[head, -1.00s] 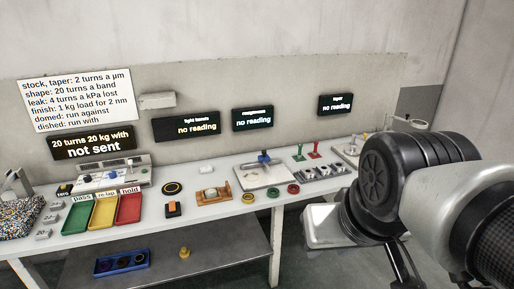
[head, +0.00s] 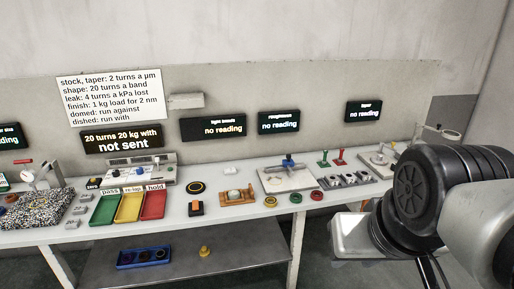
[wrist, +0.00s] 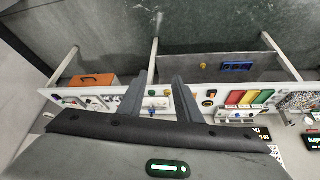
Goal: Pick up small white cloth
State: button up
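A small pale, low item (head: 230,170) lies at the back of the white bench, behind the orange-brown wooden holder. It may be the small white cloth, but it is too small to be sure. My gripper (wrist: 158,80) shows in the wrist view with its two fingers apart and nothing between them. The bench lies beyond the fingers, which look down on it from above. In the head view my arm fills the right side and hides part of the bench; my gripper's fingers do not show there.
The white bench (head: 348,196) holds green, yellow and red trays (head: 128,207), a speckled slab (head: 35,208), a wooden holder (head: 238,197), coloured rings and a plate with a blue-topped tool (head: 288,178). A lower shelf (head: 180,262) carries a blue tray (head: 144,259). Dark displays line the wall.

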aim_at(232, 170)
jog(key=i+j+u, duration=0.25)
jog(key=i, duration=0.75)
jog(key=i+j+u, duration=0.1)
jog(key=i+u, duration=0.15)
jog(key=i, duration=0.75)
